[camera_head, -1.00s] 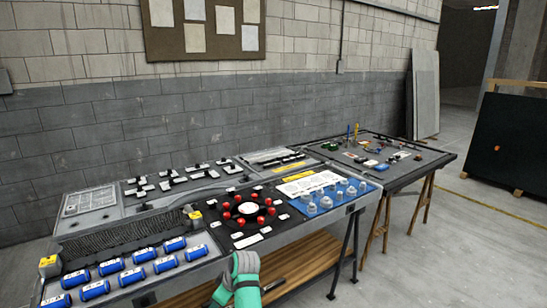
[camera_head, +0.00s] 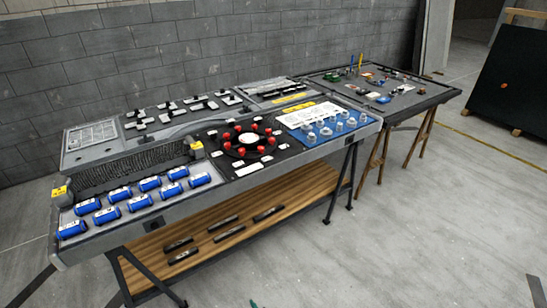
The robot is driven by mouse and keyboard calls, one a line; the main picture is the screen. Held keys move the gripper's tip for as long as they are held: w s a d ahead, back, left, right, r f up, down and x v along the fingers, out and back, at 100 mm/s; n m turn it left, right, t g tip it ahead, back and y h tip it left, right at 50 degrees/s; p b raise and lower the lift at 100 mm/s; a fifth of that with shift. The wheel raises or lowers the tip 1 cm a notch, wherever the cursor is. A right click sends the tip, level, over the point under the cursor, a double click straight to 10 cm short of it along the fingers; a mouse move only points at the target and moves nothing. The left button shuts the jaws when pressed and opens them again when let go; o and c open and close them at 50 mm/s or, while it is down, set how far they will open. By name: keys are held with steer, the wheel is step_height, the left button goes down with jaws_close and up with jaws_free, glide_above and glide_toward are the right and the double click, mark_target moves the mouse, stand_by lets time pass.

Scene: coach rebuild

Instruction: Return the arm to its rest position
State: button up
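My gripper is not in clear view now; only a small green tip (camera_head: 254,303), which may be part of my arm, shows at the bottom edge. I cannot tell whether the gripper holds anything. The workbench (camera_head: 165,222) stands in front of me. On it are blue cylinders (camera_head: 107,214) in two rows at the left, red knobs around a white disc (camera_head: 249,139) in the middle, and grey round pieces on a blue mat (camera_head: 318,139) at the right.
A wooden lower shelf (camera_head: 290,195) under the bench holds several dark bars. A second table (camera_head: 402,106) on trestles, with small tools on it, stands behind at the right. A dark panel (camera_head: 508,85) stands far right. The concrete floor (camera_head: 420,230) at the right is clear.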

steer(key=s+d+r+m+t+h, duration=0.1)
steer(key=s+d+r+m+t, duration=0.2)
steer(key=s, duration=0.7)
steer(key=s+d+r+m+t+h, duration=0.1)
steer(key=s+d+r+h, duration=0.2)
steer(key=s, duration=0.8)
steer(key=s+d+r+t, duration=0.1)
steer(key=s+d+r, duration=0.1)
steer(key=s+r, duration=0.4)
steer(key=s+d+r+m+t, duration=0.1)
steer(key=s+d+r, duration=0.1)
steer(key=s+r, duration=0.4)
step_height(320, 180, up, 6)
steer(key=shift+s+d+f+m+t, duration=0.15)
steer(key=shift+s+d+m+t, duration=0.05)
steer(key=shift+s+m+t, duration=0.1)
